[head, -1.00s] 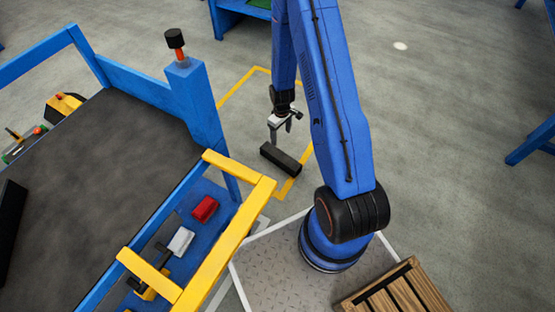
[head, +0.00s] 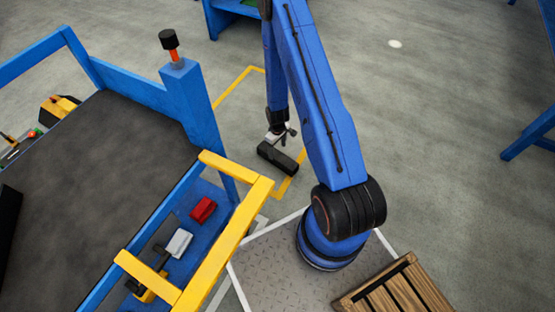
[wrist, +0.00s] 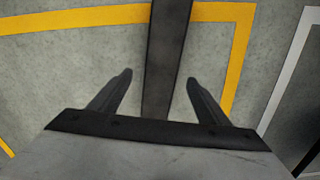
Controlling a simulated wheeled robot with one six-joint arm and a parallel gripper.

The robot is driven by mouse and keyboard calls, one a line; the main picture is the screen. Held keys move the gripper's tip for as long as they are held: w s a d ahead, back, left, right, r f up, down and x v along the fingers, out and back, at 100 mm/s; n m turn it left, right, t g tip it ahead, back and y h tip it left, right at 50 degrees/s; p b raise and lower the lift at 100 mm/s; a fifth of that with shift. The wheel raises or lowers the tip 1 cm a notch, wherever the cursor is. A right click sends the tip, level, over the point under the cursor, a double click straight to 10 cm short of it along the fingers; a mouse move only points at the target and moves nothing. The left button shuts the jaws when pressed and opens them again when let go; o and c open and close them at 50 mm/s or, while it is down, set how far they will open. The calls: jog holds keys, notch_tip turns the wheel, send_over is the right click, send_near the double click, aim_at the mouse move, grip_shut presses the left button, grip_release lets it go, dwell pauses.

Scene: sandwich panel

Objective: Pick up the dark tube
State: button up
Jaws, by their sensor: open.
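The dark tube (head: 278,159) is a long, dark, square-sided bar lying on the grey floor inside a yellow-lined area. In the wrist view the tube (wrist: 165,60) runs from the top edge down between my fingers, and its near end is hidden behind the gripper body. My gripper (head: 281,138) is at the tube in the head view, its fingertips partly hard to make out. In the wrist view my gripper (wrist: 158,78) is open, with one finger on each side of the tube and a gap of floor showing on both sides.
A blue workbench with a dark top (head: 95,170) and a yellow rail (head: 225,245) stands to the left. A red block (head: 203,209) and a grey block (head: 179,243) lie on its lower shelf. A wooden crate (head: 395,292) is at bottom right. The floor right of the tube is clear.

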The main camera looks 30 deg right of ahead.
aim_at(278, 155)
jog(key=shift+s+f, duration=0.15)
jog(key=shift+f, duration=3.2)
grip_shut()
jog(key=shift+r, duration=0.1)
jog(key=shift+r, duration=4.95)
